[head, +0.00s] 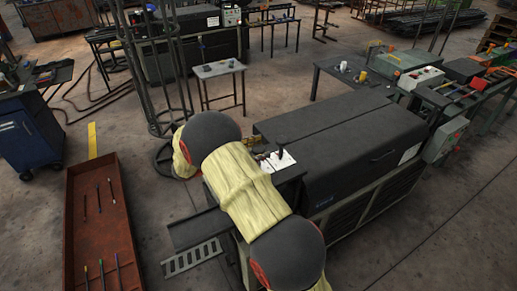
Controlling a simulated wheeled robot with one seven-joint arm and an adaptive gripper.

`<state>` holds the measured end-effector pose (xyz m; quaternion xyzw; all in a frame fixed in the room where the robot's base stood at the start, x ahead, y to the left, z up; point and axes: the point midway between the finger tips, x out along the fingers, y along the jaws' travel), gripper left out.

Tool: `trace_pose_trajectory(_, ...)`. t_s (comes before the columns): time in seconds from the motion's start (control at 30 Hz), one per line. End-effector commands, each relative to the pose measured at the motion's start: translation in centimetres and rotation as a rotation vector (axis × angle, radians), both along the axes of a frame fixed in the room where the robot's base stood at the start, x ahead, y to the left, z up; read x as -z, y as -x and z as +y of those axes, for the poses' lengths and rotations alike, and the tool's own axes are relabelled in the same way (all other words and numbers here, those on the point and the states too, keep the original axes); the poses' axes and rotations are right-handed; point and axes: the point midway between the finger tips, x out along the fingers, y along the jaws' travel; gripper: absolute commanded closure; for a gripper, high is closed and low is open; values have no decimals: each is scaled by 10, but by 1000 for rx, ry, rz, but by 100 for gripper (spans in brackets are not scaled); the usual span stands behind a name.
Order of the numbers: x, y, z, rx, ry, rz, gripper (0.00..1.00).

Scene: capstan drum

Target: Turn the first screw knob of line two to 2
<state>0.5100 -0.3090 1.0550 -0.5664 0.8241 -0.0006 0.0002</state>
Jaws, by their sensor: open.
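I cannot make out a screw knob or line two in the head view. The dark machine (345,150) with a long closed cover stands right of my arm. At its left end is a small cluster of fittings with a white plate (284,160) and a dark upright part (280,143). These are too small to identify as knobs or to read a setting. My arm, with yellow sleeves and dark round joints, crosses in front of this end and hides part of it. My gripper cannot be seen.
A red-brown tray (100,252) with several thin rods lies at the left. A blue cabinet (25,135) stands at the far left. A small table (219,69) and a tall round frame (165,110) stand behind my arm.

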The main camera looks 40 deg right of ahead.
Motion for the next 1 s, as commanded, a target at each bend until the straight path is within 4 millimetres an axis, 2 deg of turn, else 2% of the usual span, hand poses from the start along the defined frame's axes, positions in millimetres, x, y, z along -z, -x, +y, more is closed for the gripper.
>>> trace_pose_trajectory(0.27, 1, -3, 7, -1, 0, 1, 45)
trace_pose_trajectory(0.37, 1, -8, 20, -3, -1, 1, 45)
trace_pose_trajectory(0.73, 1, -34, 88, -3, -1, 0, 45)
trace_pose_trajectory(1.0, 1, -43, 111, 0, -1, 0, 45)
